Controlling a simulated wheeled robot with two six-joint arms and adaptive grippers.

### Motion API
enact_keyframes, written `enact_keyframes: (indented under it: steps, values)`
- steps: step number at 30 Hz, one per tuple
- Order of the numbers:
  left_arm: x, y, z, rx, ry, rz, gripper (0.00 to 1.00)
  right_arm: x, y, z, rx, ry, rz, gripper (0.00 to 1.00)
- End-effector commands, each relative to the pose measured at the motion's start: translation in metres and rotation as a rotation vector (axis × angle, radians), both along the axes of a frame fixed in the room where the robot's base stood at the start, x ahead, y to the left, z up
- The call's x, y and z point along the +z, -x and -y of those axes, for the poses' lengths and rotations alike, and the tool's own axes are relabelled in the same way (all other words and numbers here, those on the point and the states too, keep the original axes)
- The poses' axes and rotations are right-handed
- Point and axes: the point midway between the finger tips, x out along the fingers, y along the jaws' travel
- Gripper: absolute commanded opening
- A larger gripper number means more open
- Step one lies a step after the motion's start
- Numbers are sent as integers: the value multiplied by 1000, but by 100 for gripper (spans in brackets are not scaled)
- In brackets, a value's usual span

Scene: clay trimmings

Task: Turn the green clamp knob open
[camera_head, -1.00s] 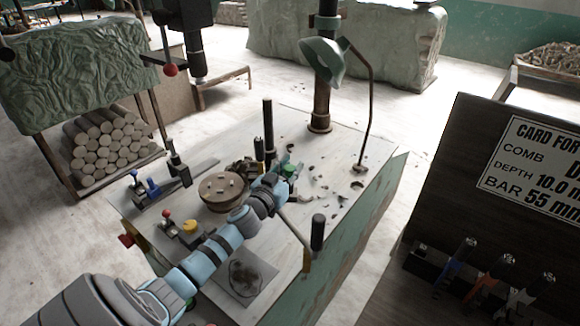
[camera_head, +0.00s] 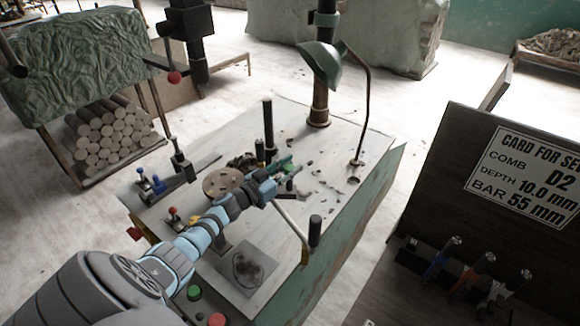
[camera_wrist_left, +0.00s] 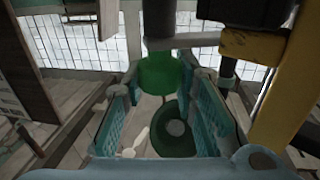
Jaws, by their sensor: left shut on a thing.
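The green clamp knob (camera_wrist_left: 160,74) shows in the left wrist view as a short green cylinder between my left fingertips. My left gripper (camera_wrist_left: 158,92) has a finger on each side of it and is shut on it. In the head view my left gripper (camera_head: 285,168) reaches across the table to the area right of the round brown disc; its fingers largely hide the knob there. A dark green round part (camera_wrist_left: 176,128) lies lower between the fingers in the wrist view. My right gripper is not in view.
The round disc (camera_head: 223,182) and a black post (camera_head: 268,130) stand close to my left gripper. A black-gripped lever (camera_head: 314,232) rises at the table's front right. A green lamp (camera_head: 322,62) stands behind. Dark trimmings litter the tabletop (camera_head: 345,140).

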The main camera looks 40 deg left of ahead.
Motion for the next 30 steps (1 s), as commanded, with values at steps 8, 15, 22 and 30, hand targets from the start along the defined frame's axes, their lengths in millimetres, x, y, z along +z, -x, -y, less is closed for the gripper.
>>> enact_keyframes:
  steps: [8,15,22,30]
  values:
    - [1,0,0,0,0,1,47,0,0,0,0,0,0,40]
    - [3,0,0,-1,-1,1,47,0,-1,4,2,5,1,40]
    - [48,0,0,-4,-7,4,47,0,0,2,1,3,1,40]
    - [96,0,0,-1,-5,2,47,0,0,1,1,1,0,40]
